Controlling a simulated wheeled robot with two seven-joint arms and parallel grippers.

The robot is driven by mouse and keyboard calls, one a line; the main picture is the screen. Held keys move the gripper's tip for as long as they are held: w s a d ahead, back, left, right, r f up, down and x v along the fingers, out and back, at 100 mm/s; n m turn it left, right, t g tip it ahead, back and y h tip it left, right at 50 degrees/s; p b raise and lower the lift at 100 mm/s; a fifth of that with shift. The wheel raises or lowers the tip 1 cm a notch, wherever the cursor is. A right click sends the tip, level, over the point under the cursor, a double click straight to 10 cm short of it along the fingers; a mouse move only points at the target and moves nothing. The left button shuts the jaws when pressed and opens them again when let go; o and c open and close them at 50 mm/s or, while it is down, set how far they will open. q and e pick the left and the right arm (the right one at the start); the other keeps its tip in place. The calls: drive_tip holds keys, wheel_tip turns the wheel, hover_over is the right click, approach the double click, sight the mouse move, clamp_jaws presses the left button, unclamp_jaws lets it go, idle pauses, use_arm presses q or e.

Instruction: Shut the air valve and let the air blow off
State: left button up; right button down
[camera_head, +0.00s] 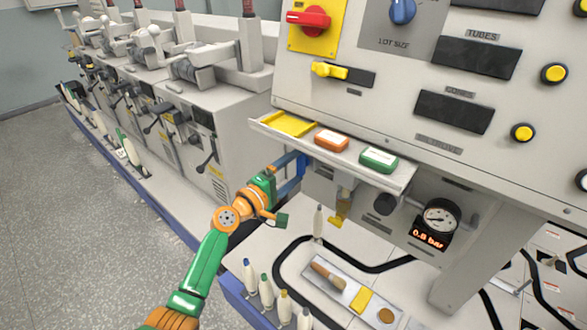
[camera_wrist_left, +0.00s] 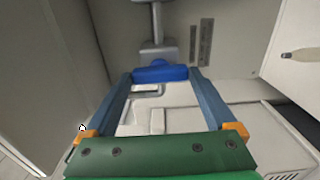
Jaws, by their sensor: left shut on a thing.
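The blue handle of the air valve (camera_wrist_left: 160,74) sits between the two fingertips of my left gripper (camera_wrist_left: 161,80) in the left wrist view. The gripper is shut on it. In the head view my left gripper (camera_head: 288,163) reaches in under the shelf at the panel's lower left, where a strip of the blue handle (camera_head: 303,168) shows; the rest is hidden. A round pressure gauge (camera_head: 441,219) hangs to the right, with a red display (camera_head: 429,238) that appears to read 0.8 bar. My right gripper is in neither view.
A shelf (camera_head: 398,178) with yellow, orange and green items juts out just above my left gripper. Below, a tray (camera_head: 332,291) holds a brush, and several bobbins (camera_head: 266,290) stand at the table's front edge. Machines (camera_head: 150,80) line the left.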

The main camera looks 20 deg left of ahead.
use_arm(q)
drive_tip(key=o, duration=1.1)
drive_tip(key=shift+c, duration=0.2)
drive_tip(key=v, duration=0.7)
